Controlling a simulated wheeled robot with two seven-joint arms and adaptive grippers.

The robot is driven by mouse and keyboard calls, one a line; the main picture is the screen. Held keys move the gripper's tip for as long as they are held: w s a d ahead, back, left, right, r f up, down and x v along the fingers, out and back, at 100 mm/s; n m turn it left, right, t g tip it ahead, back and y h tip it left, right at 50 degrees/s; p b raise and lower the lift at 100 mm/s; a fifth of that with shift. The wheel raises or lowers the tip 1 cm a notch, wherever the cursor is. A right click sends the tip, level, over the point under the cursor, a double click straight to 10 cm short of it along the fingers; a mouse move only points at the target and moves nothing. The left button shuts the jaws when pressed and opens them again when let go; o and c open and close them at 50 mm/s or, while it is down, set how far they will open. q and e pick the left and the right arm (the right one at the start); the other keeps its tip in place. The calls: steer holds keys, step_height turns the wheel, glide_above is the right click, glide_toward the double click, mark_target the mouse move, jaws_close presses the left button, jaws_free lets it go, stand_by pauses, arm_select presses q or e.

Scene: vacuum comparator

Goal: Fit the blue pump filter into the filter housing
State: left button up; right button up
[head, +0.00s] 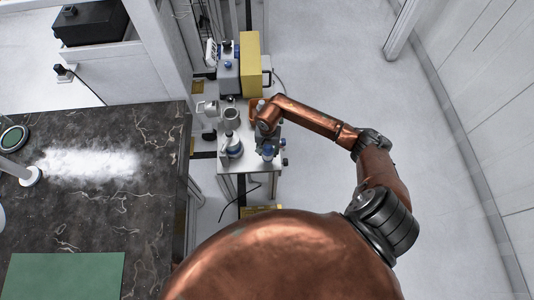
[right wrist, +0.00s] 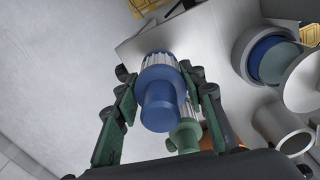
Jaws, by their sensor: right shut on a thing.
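The blue pump filter (right wrist: 160,88), with a blue cap and a pale ribbed body, sits between the green fingers of my right gripper (right wrist: 160,100) in the right wrist view. The fingers are shut on it. In the head view my right gripper (head: 268,138) is over the right side of the small bench, with a blue-capped piece (head: 268,152) just below it that looks like the filter. A greenish ribbed part (right wrist: 187,132) lies behind the filter, partly hidden. I cannot tell for certain which part is the filter housing. My left gripper is not in view.
A dark marble counter (head: 150,205) stands left. The floor at right is clear.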

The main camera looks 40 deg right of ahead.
mark_target(268, 154)
steer(key=shift+w+d+f, duration=0.15)
steer(key=shift+w+f, duration=0.05)
steer(key=shift+f, duration=0.1)
step_height(268, 154, down, 3)
steer(key=shift+f+b, duration=0.2)
steer(key=shift+b, duration=0.35)
steer(key=shift+w+r, duration=0.1)
steer(key=o, duration=1.4)
